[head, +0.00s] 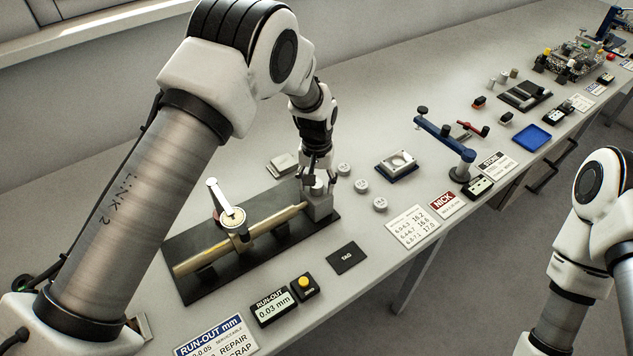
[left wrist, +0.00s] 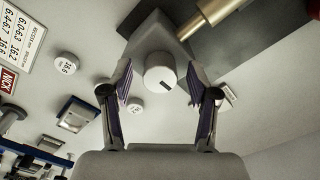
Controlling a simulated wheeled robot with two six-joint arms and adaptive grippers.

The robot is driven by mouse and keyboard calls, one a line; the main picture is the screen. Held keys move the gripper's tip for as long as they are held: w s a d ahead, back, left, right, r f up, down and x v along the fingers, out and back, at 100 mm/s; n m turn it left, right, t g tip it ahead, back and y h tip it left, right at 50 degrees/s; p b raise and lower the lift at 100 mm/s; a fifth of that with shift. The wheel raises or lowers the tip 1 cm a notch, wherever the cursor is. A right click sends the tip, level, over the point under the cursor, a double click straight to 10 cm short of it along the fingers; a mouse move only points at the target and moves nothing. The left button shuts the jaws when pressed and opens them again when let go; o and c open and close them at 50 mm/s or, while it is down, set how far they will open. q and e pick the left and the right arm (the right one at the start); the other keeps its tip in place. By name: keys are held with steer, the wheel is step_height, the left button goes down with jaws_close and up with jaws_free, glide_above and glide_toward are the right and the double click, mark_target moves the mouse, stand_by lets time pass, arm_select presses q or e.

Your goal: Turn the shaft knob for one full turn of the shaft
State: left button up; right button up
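The shaft knob (left wrist: 160,73) is a pale round cap with a dark mark, at the end block (head: 320,207) of the fixture. The brass shaft (head: 268,222) runs from that block to the lower left; its end also shows in the left wrist view (left wrist: 210,20). My left gripper (head: 318,182) points down over the block. In the left wrist view its two fingers (left wrist: 160,88) are spread, one on each side of the knob, with gaps showing. I cannot tell their height relative to the knob. My right arm shows at the right edge; its gripper is out of view.
A dial gauge (head: 231,215) stands over the shaft on the black base plate (head: 185,283). A run-out display (head: 271,308) reads 0.03 mm, beside a yellow button (head: 303,283). A black tag (head: 347,257) lies in front.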

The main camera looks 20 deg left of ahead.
mark_target(317, 183)
arm_select(q)
steer(key=shift+r, duration=0.15)
step_height(317, 183, up, 12)
steer(key=shift+f, duration=0.2)
stand_by(0.4)
